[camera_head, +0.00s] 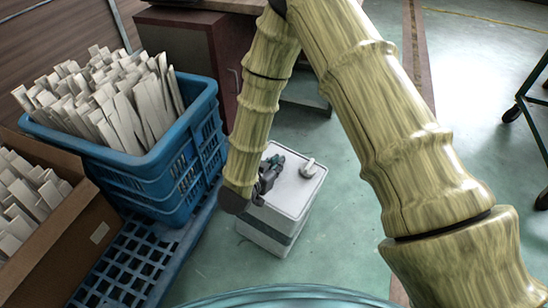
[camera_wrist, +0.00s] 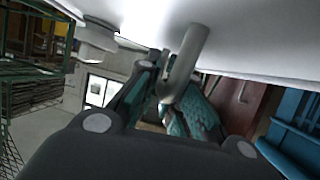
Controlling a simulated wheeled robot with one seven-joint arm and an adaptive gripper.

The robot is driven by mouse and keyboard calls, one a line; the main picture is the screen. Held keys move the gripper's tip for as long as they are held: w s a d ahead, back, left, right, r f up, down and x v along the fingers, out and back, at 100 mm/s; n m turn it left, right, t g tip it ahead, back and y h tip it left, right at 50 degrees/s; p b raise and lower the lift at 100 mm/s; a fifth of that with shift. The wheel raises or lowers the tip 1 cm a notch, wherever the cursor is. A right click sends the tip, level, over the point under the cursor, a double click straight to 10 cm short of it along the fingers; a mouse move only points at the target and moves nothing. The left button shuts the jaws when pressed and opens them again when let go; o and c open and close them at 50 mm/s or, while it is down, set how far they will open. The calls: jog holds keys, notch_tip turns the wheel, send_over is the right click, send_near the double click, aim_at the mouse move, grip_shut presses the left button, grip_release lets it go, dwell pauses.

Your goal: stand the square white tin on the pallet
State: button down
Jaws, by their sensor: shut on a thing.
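The square white tin (camera_head: 296,190) is upright on or just above the green floor, right of the blue pallet (camera_head: 117,262); I cannot tell whether its base touches the floor. It has a round cap and a grey band low on its sides. My gripper (camera_head: 273,168) is at the tin's top, left of the cap. In the wrist view my gripper (camera_wrist: 172,100) is shut on the tin's curved grey handle (camera_wrist: 186,62). The tin's white top (camera_wrist: 240,35) fills the upper part of that view. The arm hides part of the tin's left side.
A blue crate (camera_head: 180,180) full of pale strips stands on the pallet. A cardboard box (camera_head: 85,228) of similar strips is at the left. The pallet's front part is bare. A dark red cabinet (camera_head: 205,40) stands behind. A wheeled frame (camera_head: 525,105) is at the right.

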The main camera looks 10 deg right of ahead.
aim_at(275, 146)
jog(key=w+n+t+y, duration=0.1)
jog(key=w, duration=0.1)
jog(key=w+d+n+t+y, duration=0.1)
jog(key=n, duration=0.1)
jog(key=w+r+n+t+y, duration=0.1)
jog(key=w+y, duration=0.1)
jog(key=shift+w+d, duration=0.15)
jog(key=shift+w, duration=0.2)
jog(key=shift+w+d+n+t+y, duration=0.1)
jog(key=shift+w+n+t+y, duration=0.45)
jog(key=shift+n+y, duration=0.65)
jog(key=shift+w+d+n+y, duration=0.1)
jog(key=shift+w+n+y, duration=0.1)
jog(key=shift+n+y, duration=1.1)
